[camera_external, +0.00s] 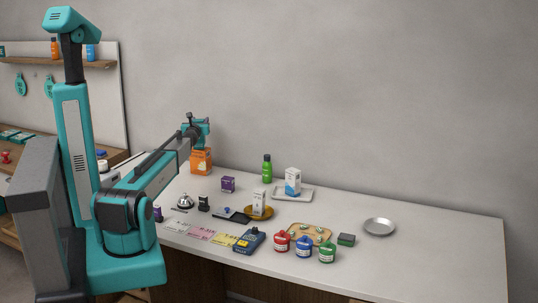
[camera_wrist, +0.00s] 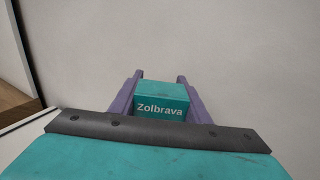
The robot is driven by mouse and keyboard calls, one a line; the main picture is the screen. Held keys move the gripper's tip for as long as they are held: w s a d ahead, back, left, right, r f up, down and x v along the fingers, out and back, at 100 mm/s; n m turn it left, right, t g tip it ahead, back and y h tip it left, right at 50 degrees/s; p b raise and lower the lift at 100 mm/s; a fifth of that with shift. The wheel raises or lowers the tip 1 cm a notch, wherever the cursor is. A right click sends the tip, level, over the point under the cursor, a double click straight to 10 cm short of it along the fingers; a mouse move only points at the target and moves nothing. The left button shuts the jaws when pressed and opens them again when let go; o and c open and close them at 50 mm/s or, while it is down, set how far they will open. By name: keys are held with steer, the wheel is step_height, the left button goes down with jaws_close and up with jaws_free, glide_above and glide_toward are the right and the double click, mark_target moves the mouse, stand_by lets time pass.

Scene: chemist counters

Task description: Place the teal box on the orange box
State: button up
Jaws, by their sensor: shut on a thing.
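The teal box (camera_wrist: 160,101), with "Zolbrava" in white on its face, sits between the two purple fingers of my gripper (camera_wrist: 161,77) in the wrist view. My gripper is shut on it. In the external view my gripper (camera_external: 201,139) is at the far left of the counter, directly above or at the top of the orange box (camera_external: 201,162). The orange box stands upright on the counter. I cannot clearly tell the teal box from my teal wrist there, nor whether it touches the orange box. The orange box does not show in the wrist view.
A green bottle (camera_external: 267,169) and a tray (camera_external: 305,194) with a white-blue box stand farther right. The grey wall is close behind. The counter's right end is clear.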

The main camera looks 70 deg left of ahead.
steer(key=shift+f, duration=0.15)
steer(key=o, duration=1.4)
steer(key=shift+c, duration=0.2)
steer(key=shift+r, duration=0.2)
steer(key=b+v, duration=0.1)
steer(key=v, duration=1.1)
